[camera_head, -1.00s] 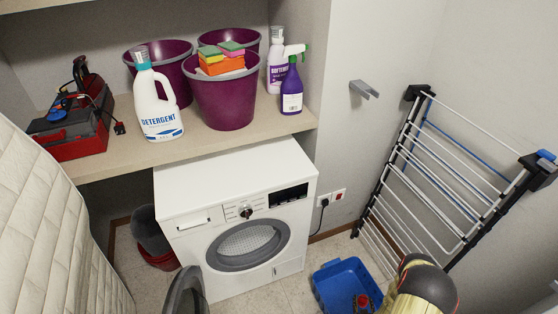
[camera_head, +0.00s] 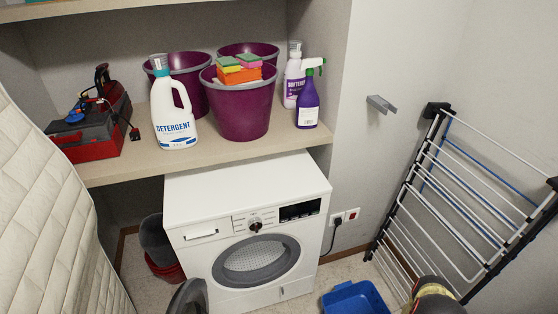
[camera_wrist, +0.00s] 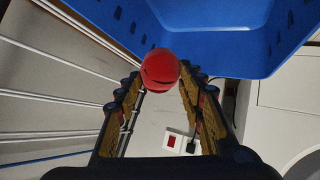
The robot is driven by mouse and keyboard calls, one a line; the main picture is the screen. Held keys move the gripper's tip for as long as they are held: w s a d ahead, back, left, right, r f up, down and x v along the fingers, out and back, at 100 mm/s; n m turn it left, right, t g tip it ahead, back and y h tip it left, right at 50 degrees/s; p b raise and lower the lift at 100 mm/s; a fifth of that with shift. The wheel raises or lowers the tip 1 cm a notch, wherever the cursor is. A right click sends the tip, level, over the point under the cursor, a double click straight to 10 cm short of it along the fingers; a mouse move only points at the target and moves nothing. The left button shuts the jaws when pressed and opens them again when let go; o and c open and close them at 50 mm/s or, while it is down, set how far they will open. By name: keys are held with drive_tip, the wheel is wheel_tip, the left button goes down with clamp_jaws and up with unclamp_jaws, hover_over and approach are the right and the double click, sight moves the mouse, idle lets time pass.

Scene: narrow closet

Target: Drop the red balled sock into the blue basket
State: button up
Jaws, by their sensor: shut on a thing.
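The red balled sock (camera_wrist: 160,68) shows in the wrist view between the fingertips of my gripper (camera_wrist: 160,80), which is shut on it. The blue basket (camera_wrist: 190,35) fills the top of the wrist view, behind the sock. The gap between sock and basket is hard to judge. In the head view the blue basket (camera_head: 354,300) stands on the floor at the bottom edge, right of the washing machine, partly cut off.
The washing machine (camera_head: 246,226) stands left of the basket, its round door open. A drying rack (camera_head: 455,200) leans at the right wall. A wall socket (camera_head: 345,216) with a plug is behind the basket. The shelf above holds purple buckets (camera_head: 242,112) and bottles.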

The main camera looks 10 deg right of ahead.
drive_tip(key=shift+f, duration=0.4)
drive_tip(key=o, duration=1)
drive_tip(key=shift+o, duration=0.4)
drive_tip(key=v, duration=1.2)
drive_tip(key=shift+r, duration=0.1)
